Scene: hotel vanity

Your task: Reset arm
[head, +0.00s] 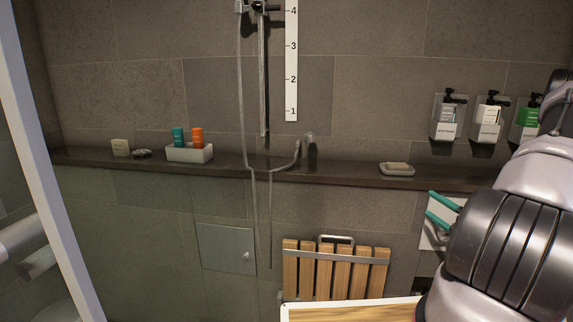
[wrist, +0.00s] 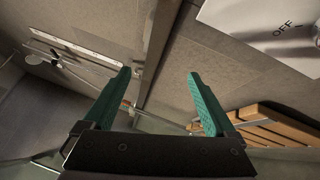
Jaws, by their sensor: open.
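My gripper (wrist: 160,88) shows in the wrist view with its two green fingers spread apart and nothing between them. In the head view, my arm fills the right side, and the green fingertips (head: 436,208) show just left of it, in front of the wall below the ledge. A white panel (head: 438,232) lies partly behind the fingers. The rest of the gripper is hidden by the arm.
A dark ledge (head: 340,175) holds a tray (head: 190,154) with teal and orange bottles, and a soap dish (head: 397,169). Dispensers (head: 446,118) hang at right. A slatted wooden seat (head: 335,272) is on the wall below. A glass panel edge (head: 50,170) stands at left.

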